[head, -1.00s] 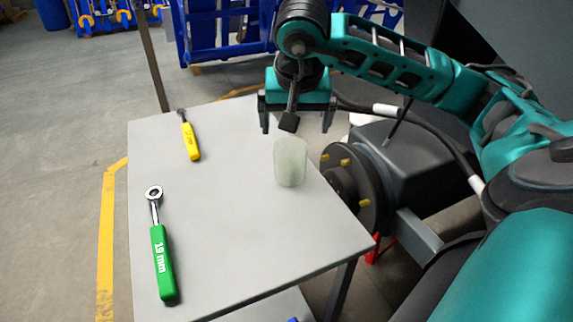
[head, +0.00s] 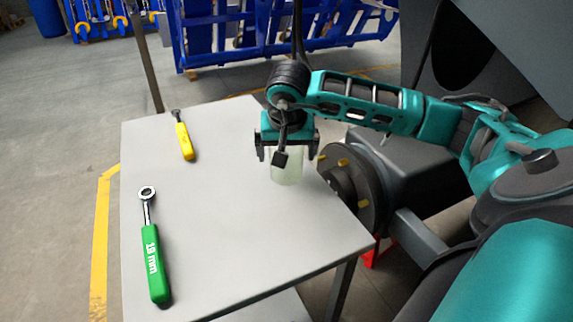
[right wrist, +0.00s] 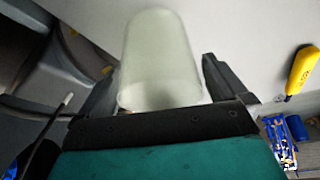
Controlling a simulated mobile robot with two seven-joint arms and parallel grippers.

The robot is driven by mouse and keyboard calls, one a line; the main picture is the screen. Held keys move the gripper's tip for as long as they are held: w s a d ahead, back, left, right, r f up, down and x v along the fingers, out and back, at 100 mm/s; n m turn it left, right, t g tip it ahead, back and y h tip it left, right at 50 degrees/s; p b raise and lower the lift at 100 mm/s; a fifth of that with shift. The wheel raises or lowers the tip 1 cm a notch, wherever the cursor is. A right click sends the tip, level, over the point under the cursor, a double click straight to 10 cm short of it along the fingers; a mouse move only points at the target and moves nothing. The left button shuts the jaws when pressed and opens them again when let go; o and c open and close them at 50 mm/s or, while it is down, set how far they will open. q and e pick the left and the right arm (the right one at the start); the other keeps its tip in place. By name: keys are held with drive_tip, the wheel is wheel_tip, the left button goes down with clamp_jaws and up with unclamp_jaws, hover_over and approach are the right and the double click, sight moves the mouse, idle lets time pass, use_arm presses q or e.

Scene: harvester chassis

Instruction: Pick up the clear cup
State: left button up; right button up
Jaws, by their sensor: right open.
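The clear cup (head: 287,172) is a pale, greenish, see-through cylinder standing upright near the right edge of the grey table (head: 235,235). My right gripper (head: 287,158) is open and lowered over the cup, with a finger on either side of its upper part. The gripper hides the cup's top in the head view. In the right wrist view the cup (right wrist: 160,62) lies between the two open fingers (right wrist: 160,80); I cannot tell whether either touches it. My left gripper is not in view.
A yellow-handled tool (head: 184,142) lies at the table's back left. A green-handled ratchet wrench (head: 153,262) lies at the front left. A dark wheel hub (head: 350,185) with yellow studs stands close beside the table's right edge. The middle of the table is clear.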

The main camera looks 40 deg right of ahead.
drive_tip(key=c, duration=1)
drive_tip(key=shift+r, duration=0.15)
